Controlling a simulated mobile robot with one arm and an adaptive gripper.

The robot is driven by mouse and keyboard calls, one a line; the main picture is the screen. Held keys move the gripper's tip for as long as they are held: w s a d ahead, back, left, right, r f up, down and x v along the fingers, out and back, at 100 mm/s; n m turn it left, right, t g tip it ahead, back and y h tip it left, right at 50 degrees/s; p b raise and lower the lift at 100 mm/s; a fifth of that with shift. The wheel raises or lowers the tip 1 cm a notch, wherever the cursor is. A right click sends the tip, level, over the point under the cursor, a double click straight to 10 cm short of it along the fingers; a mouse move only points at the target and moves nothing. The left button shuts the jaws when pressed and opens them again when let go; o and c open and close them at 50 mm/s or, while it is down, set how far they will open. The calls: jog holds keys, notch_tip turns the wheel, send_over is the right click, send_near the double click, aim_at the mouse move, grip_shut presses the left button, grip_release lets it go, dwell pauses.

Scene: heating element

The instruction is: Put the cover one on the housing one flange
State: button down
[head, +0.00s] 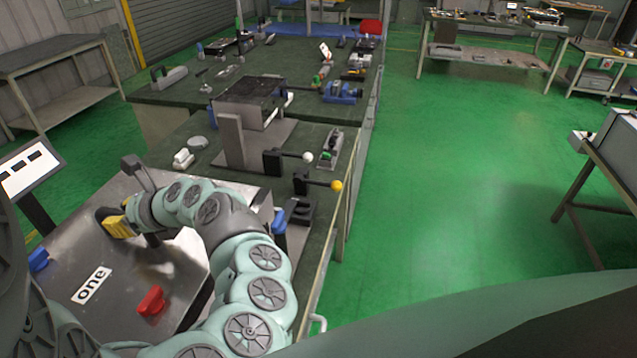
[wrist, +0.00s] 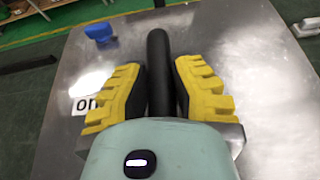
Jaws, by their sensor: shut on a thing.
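My gripper (head: 117,223) has yellow pads and hangs over a broad grey metal piece (head: 125,275) labelled "one". In the wrist view its pads (wrist: 160,78) are closed on the two sides of a black bar-like handle (wrist: 158,48). The metal surface (wrist: 245,60) spreads out below the handle. Whether this labelled piece is the cover, the housing or both together I cannot tell. The flange and the handle's lower end are hidden by my gripper and arm. A red knob (head: 151,301) and a blue knob (head: 39,260) show at its edges; the blue one also shows in the wrist view (wrist: 101,32).
A dark green bench (head: 330,108) with fixtures and tools stands beyond. Levers with a white knob (head: 307,157) and a yellow knob (head: 336,185) stick out near its right edge. The green floor (head: 480,170) at right is clear.

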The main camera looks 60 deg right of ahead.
aim_at(142, 239)
jog(key=shift+w+a+f+p, duration=0.1)
jog(key=shift+f+p, duration=0.2)
jog(key=shift+f, duration=1.4)
jog(key=c, duration=0.9)
grip_release()
jog(key=shift+c, duration=0.2)
jog(key=shift+s+d+b, duration=0.3)
jog(key=shift+s+d, duration=0.05)
jog(key=shift+s, duration=0.15)
jog(key=b+v, duration=0.3)
jog(key=v, duration=0.6)
jog(key=shift+s, duration=0.1)
jog(key=shift+v, duration=1)
jog(key=shift+r, duration=0.15)
